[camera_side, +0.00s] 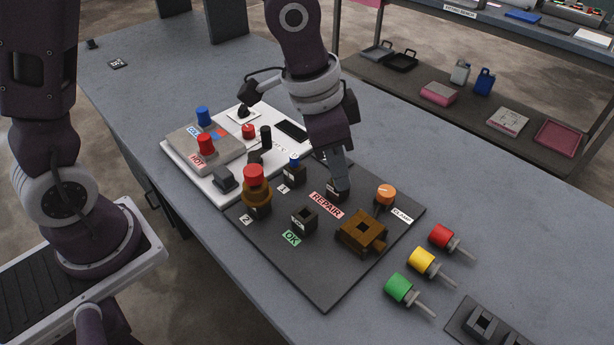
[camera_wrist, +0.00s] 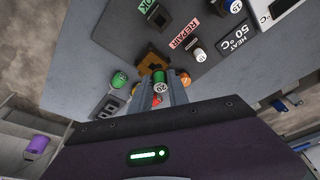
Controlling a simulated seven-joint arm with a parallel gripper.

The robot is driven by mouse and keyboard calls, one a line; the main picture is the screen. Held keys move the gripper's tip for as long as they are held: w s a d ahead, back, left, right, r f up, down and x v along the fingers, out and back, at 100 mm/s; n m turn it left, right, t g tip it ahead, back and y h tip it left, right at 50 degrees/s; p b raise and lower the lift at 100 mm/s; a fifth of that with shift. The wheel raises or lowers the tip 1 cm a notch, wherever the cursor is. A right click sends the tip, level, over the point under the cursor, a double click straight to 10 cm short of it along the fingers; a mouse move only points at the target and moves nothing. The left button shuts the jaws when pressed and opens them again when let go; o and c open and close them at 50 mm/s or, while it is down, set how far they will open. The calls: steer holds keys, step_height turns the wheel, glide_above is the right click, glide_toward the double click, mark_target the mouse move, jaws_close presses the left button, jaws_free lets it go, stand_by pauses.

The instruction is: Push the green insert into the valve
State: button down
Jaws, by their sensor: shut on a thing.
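My gripper (camera_side: 342,186) is shut and points down toward the board by the REPAIR label. In the wrist view my gripper's two fingers (camera_wrist: 163,78) close around a small green cylinder marked 20, which I take for the green insert (camera_wrist: 159,86). The side view does not show it clearly behind the fingers. The valve (camera_side: 362,230), a brown block with a square opening and a side stub, sits on the dark board. In the wrist view the valve (camera_wrist: 150,62) lies just past the fingertips. I cannot tell the height of the insert over it; they look apart.
An orange clamp knob (camera_side: 385,194) stands beside the valve. An amber part with a red top (camera_side: 255,182) stands at the board's left. Red (camera_side: 441,236), yellow (camera_side: 422,262) and green (camera_side: 400,288) handled tools lie right of the board.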

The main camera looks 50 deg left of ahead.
steer(key=w+d+f+m, duration=0.1)
steer(key=w+d+m, duration=0.2)
steer(key=d, duration=0.1)
glide_above(364, 214)
steer(key=s+d, duration=0.1)
steer(key=s, duration=0.2)
steer(key=shift+s+a+x, duration=0.1)
steer(key=shift+s+x, duration=0.1)
steer(key=shift+x, duration=0.95)
steer(key=shift+s+a+x, duration=0.1)
steer(key=shift+s+x, duration=0.05)
steer(key=shift+x, duration=0.95)
steer(key=shift+s+a+x, duration=0.15)
steer(key=shift+s+x, duration=0.05)
steer(key=shift+x, duration=0.95)
steer(key=shift+f, duration=0.2)
steer(key=shift+f, duration=0.9)
steer(key=shift+h, duration=0.3)
steer(key=c, duration=1.2)
jaws_free()
